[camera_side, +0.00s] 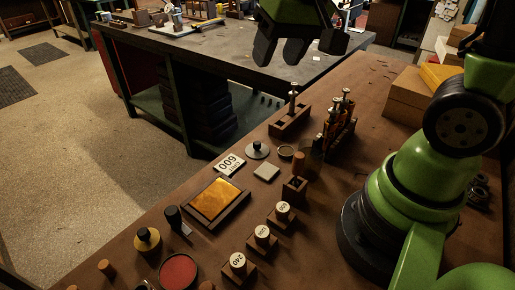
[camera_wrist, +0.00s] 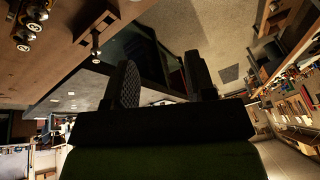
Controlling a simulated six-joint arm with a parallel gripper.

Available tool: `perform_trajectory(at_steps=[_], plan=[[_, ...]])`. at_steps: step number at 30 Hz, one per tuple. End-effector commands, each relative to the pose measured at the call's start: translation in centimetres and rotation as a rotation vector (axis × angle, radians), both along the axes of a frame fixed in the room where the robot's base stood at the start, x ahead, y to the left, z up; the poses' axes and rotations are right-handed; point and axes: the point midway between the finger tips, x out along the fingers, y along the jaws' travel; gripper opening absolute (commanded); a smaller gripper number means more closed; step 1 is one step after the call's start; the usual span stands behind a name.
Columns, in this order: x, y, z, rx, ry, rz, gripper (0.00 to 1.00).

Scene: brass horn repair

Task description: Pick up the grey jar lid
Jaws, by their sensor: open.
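A round grey lid with a black knob (camera_side: 257,151) lies on the brown bench top in the side view, left of a small round dish (camera_side: 285,152). I take it for the grey jar lid. My gripper (camera_side: 297,48) is at the top of the side view, high up and well apart from the lid. Its dark fingers are open with nothing between them. In the wrist view my gripper (camera_wrist: 162,80) also shows its fingers spread and empty. I cannot make out the lid in the wrist view.
A wooden rack (camera_side: 289,121) and a holder of brass valves (camera_side: 340,122) stand behind and right of the lid. A grey square (camera_side: 266,172), a numbered card (camera_side: 230,163) and an amber tray (camera_side: 216,201) lie in front. A yellow lid with a black knob (camera_side: 147,239) is nearer.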

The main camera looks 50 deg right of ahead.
Motion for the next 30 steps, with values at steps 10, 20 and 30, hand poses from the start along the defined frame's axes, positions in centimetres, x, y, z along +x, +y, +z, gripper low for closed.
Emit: perform_trajectory(at_steps=[10, 20, 30], plan=[[5.8, -2.6, -11.4, -0.061, 0.206, -0.004, 0.50], [6.6, -3.3, -16.5, -0.070, 0.260, 0.002, 0.50], [7.0, -3.5, -20.0, -0.070, 0.257, 0.001, 0.50]])
